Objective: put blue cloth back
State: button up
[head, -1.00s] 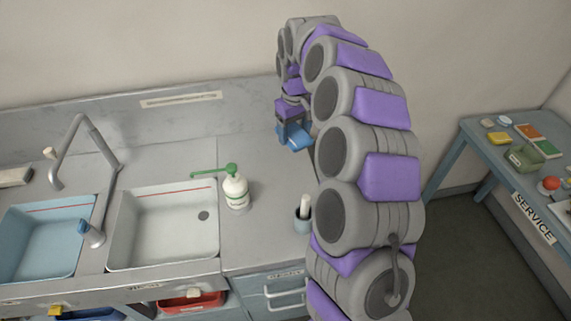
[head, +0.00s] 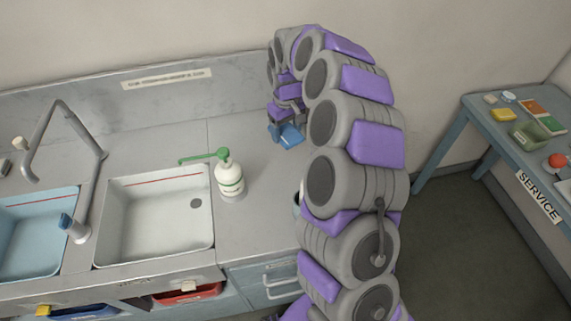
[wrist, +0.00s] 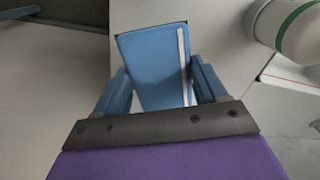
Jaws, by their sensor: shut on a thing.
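The blue cloth (wrist: 155,65) is a flat folded piece with a white stripe along one edge. In the wrist view it sits between the two blue fingers of my gripper (wrist: 160,88), which is shut on it. In the head view the cloth (head: 291,136) hangs at my gripper (head: 283,122), over the right part of the grey counter (head: 250,230). Whether it touches the counter I cannot tell.
A white bottle with a green pump (head: 230,180) stands left of my gripper. A white basin (head: 150,225) and a blue basin (head: 40,235) lie further left, with a tap (head: 95,150). A cup (head: 298,203) is mostly hidden by my arm. A service table (head: 480,115) stands at the right.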

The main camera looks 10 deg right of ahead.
aim_at(286, 162)
notch_tip(286, 162, down, 12)
jog(key=shift+f+b, duration=0.1)
jog(key=shift+b, duration=1.1)
jog(key=o, duration=0.9)
jog(key=shift+o, duration=0.2)
